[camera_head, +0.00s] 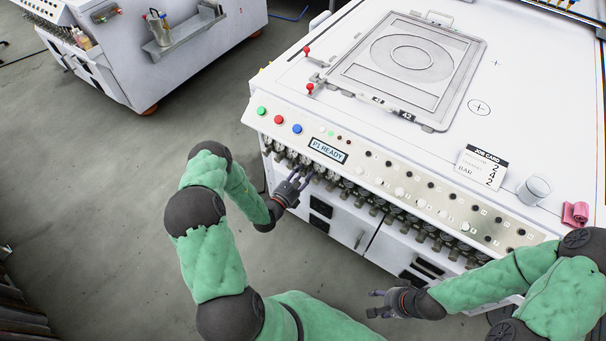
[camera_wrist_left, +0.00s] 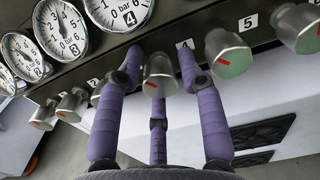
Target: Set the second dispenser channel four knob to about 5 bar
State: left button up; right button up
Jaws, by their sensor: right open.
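In the left wrist view, a metal knob (camera_wrist_left: 160,74) with a red mark on its face stands between the fingers of my left gripper (camera_wrist_left: 160,72). A finger lies on either side with a small gap, and a third is below; I see no firm contact. A label 4 (camera_wrist_left: 184,45) is just above right of this knob. The gauge marked 4 (camera_wrist_left: 120,10) is above it, cut by the frame edge; its reading is unclear. In the head view my left gripper (camera_head: 296,183) is at the front knob row. My right gripper (camera_head: 374,302) is open and empty, away from the cabinet.
Neighbouring knobs stand close, one right (camera_wrist_left: 228,54) beside label 5 (camera_wrist_left: 248,22) and several left. A job card (camera_head: 482,167) on the cabinet top (camera_head: 520,110) shows 2, 4, 2, with BAR on it. A cup (camera_head: 534,190) stands near it. Another cabinet (camera_head: 190,60) is behind left.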

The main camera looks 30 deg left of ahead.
pick_arm(q)
grip_shut()
